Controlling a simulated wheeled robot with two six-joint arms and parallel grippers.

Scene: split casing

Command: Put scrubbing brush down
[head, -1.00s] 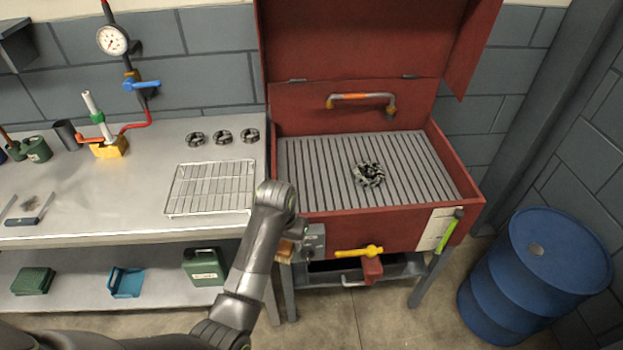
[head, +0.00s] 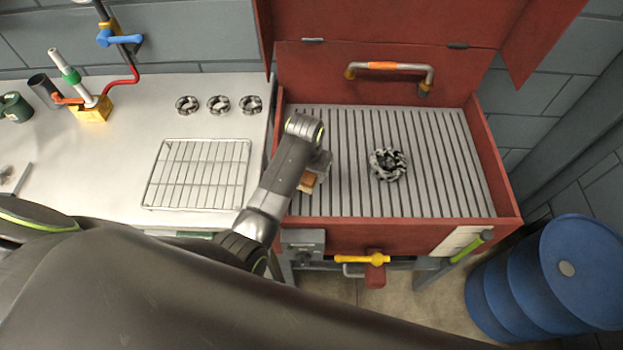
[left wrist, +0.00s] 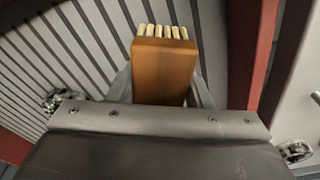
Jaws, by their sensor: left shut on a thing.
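The scrubbing brush (left wrist: 164,68) has an orange-brown wooden block with pale bristle tufts. It is between the two fingers of my left gripper (left wrist: 160,92) in the left wrist view, and the gripper is shut on it. In the head view, a small part of the brush (head: 307,182) shows beside my left gripper (head: 318,170), over the left part of the red wash basin's slatted grate (head: 340,200). Whether the brush touches the grate cannot be told. My right gripper is not in view.
A dark toothed ring part (head: 388,164) lies on the grate, right of my left gripper. A wire rack (head: 198,175) and three small rings (head: 218,104) are on the steel bench. The basin's front wall (head: 400,235) stands near my arm.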

